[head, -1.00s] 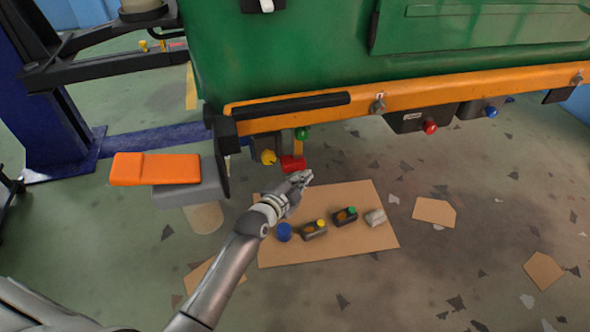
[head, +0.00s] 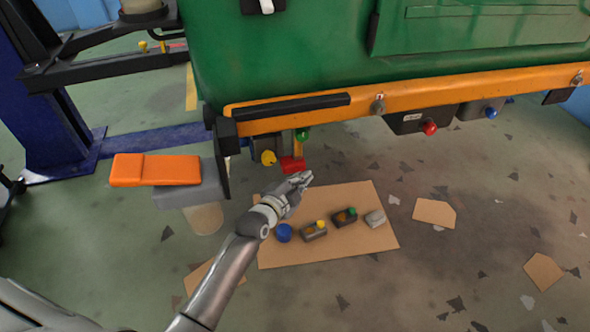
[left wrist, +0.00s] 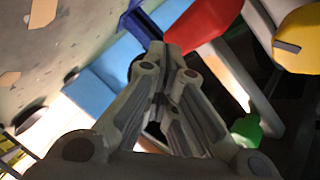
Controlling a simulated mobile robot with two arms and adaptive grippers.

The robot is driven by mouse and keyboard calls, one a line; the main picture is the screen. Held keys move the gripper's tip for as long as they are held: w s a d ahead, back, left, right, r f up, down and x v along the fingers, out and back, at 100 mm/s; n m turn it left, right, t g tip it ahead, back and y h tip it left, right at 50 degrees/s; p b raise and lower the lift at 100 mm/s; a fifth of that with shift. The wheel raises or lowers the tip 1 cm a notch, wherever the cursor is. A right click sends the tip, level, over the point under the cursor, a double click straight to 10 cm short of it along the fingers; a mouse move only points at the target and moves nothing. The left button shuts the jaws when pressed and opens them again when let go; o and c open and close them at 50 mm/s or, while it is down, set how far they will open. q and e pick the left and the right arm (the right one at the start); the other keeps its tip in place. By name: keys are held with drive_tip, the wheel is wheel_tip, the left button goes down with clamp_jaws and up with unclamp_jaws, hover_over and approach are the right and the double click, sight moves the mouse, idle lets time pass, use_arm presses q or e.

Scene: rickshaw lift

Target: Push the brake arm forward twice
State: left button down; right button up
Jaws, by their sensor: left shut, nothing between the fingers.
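Under the rickshaw's orange beam (head: 440,93) hangs a red part (head: 291,164) that looks like the end of the brake arm. A yellow knob (head: 268,157) and a green knob (head: 302,134) are close to it. My left gripper (head: 307,177) is shut and empty, just below the red part in the head view. In the left wrist view my left gripper (left wrist: 162,50) has its tips near the lower edge of the red part (left wrist: 205,18). I cannot tell whether they touch. My right gripper is in neither view.
A cardboard sheet (head: 330,255) with several small boxes lies on the floor below. An orange pad (head: 155,169) on a grey block is at the left. A blue lift post (head: 45,125) stands far left. The green body (head: 280,60) fills the upper middle.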

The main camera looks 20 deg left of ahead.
use_arm(q)
drive_tip(key=shift+w+a, duration=0.1)
drive_tip(key=shift+w+a, duration=0.15)
drive_tip(key=shift+w, duration=0.1)
idle(0.3)
